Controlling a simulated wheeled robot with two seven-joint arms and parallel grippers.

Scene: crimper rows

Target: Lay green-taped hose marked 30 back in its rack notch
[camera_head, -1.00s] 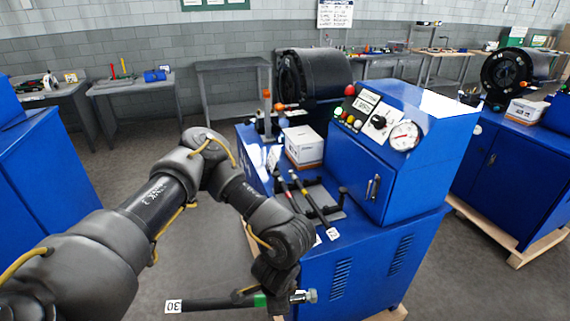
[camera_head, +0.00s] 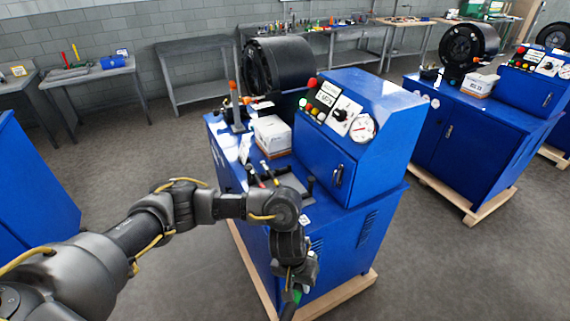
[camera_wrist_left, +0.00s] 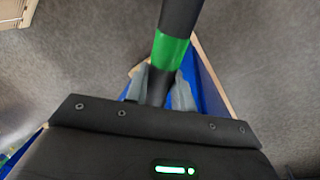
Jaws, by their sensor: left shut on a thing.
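The green-taped hose is in my left gripper (camera_head: 294,285), in front of the near blue crimper machine, low and above the floor. In the head view only its green band (camera_head: 297,296) and a short dark piece show, and its tag is out of sight. In the left wrist view the dark hose (camera_wrist_left: 181,14) with its green band (camera_wrist_left: 169,53) runs up from between the fingers (camera_wrist_left: 158,90), which are closed on it. The rack (camera_head: 290,182) on the machine's top is partly hidden by my arm; other hoses lie there. My right gripper is not in view.
The blue crimper machine (camera_head: 335,240) stands on a wooden pallet (camera_head: 345,296). A white box (camera_head: 271,136) and a control cabinet (camera_head: 322,160) flank the rack. A second blue machine (camera_head: 470,140) stands right, with clear floor between.

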